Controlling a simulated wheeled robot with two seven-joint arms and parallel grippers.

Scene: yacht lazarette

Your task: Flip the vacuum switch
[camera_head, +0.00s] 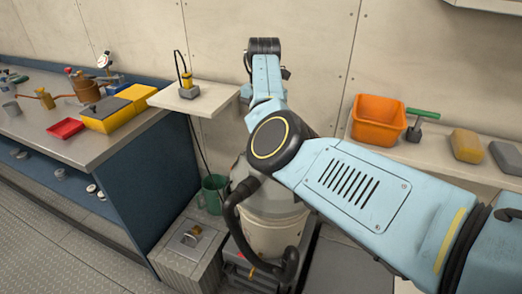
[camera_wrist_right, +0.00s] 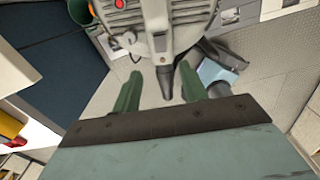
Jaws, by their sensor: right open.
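The vacuum (camera_head: 272,237) stands on the floor below my right arm in the head view. It has a pale drum, a grey lid and a black hose, and my arm covers part of its top. In the right wrist view its grey ribbed head (camera_wrist_right: 180,18) fills the top edge, with a small red switch (camera_wrist_right: 120,4) at upper left, partly cut by the frame. My right gripper (camera_wrist_right: 160,73) is open, its green fingers apart and empty. A black spout-like part of the vacuum shows between and beyond them. My left gripper is out of view.
A small wall shelf (camera_head: 196,101) holds a yellow-and-black item. A workbench (camera_head: 60,138) with tools and boxes stands at left. A right shelf carries an orange bin (camera_head: 378,119) and blocks. A green bucket (camera_head: 214,194) and grey box (camera_head: 190,250) sit beside the vacuum.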

